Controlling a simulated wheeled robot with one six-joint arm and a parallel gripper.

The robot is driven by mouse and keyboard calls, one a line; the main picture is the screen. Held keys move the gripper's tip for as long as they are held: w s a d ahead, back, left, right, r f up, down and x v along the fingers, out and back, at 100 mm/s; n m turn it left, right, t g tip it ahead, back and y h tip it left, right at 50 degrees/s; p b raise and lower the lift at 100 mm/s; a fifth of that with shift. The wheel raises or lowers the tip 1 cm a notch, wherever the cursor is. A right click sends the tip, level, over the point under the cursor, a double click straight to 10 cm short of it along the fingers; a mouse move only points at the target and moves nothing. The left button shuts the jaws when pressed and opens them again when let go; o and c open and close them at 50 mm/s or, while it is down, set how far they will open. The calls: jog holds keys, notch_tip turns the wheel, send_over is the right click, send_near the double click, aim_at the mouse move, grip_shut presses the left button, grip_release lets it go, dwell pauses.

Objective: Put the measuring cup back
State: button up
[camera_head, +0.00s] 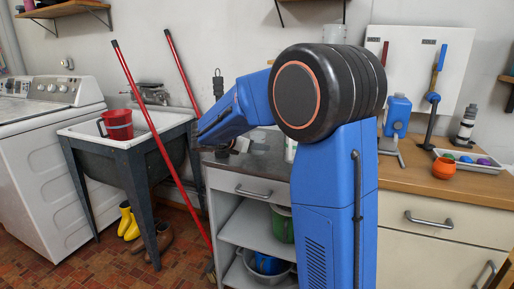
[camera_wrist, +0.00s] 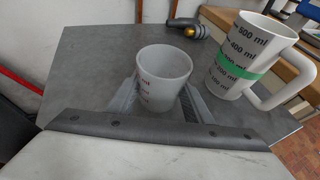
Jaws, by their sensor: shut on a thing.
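A small whitish cup (camera_wrist: 163,78) with red markings stands upright between the fingers of my gripper (camera_wrist: 160,100) in the wrist view. The fingers are shut on its sides, one at the left and one at the right. A grey worktop lies under it; I cannot tell whether the cup's base touches it. A larger white measuring jug (camera_wrist: 237,62) with black ml marks, a green band and a handle stands just to the right of the held cup. In the head view my arm hides most of the gripper area.
The grey worktop (camera_wrist: 85,75) is bare left of the cup. A brass-and-grey fitting (camera_wrist: 187,27) lies at its far edge. In the head view, a utility tub (camera_head: 78,131) with a red jug (camera_head: 118,125) stands left, with a red-handled pole (camera_head: 150,125) leaning before the cabinet.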

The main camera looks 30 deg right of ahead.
jog(key=shift+f, duration=0.3)
jog(key=shift+f, duration=0.1)
jog(key=o, duration=1.1)
jog(key=v, duration=1.2)
jog(key=shift+s, duration=0.1)
